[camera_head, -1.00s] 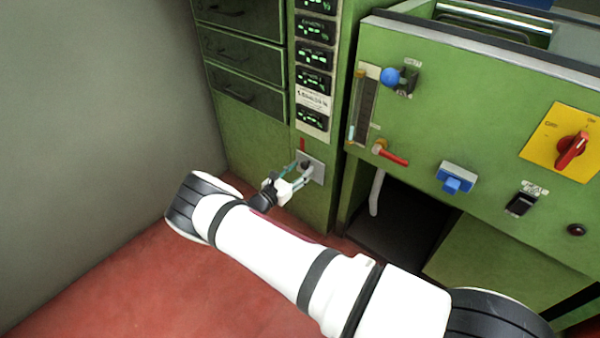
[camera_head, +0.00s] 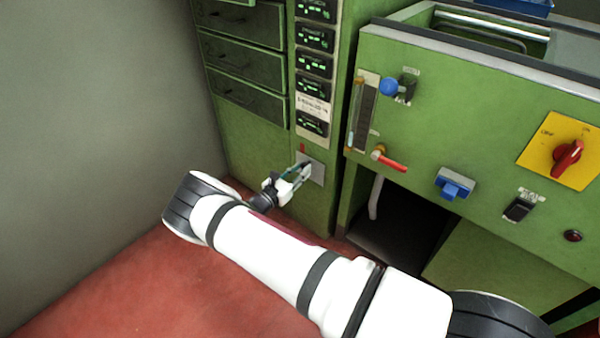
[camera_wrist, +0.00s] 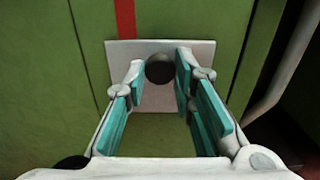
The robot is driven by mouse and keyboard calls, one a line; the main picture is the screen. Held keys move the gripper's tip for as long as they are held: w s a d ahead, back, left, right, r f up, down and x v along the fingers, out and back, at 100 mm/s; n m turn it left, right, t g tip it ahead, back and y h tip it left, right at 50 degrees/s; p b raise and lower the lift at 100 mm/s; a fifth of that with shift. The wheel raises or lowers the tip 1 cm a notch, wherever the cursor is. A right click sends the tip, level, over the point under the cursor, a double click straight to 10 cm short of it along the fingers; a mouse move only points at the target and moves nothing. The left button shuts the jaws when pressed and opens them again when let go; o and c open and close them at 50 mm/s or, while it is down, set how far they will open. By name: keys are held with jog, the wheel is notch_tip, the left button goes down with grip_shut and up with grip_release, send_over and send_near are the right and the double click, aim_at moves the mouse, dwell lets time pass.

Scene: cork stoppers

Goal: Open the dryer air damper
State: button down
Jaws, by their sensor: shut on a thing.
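A dark round knob (camera_wrist: 160,68) sits on a pale square plate (camera_wrist: 148,47) on the green cabinet front, below a vertical red mark (camera_wrist: 125,15). The plate also shows in the head view (camera_head: 318,171), low on the cabinet's narrow panel. My gripper (camera_head: 304,169) is at the plate, its teal-padded fingers on either side of the knob, shut on it. In the head view the fingers hide the knob. No label reading damper can be made out by the knob.
To the right, a green control panel (camera_head: 470,120) carries a blue ball knob (camera_head: 389,87), a red-handled lever (camera_head: 390,162), a blue switch (camera_head: 454,184) and a red rotary switch (camera_head: 567,157). A dark opening (camera_head: 400,225) lies below it. A grey wall (camera_head: 90,120) stands left.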

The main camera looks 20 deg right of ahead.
notch_tip(320, 180, up, 5)
jog(key=p, duration=0.2)
jog(key=shift+r+p, duration=0.1)
jog(key=shift+p, duration=0.25)
jog(key=c, duration=1.3)
grip_release()
jog(key=v, duration=1.2)
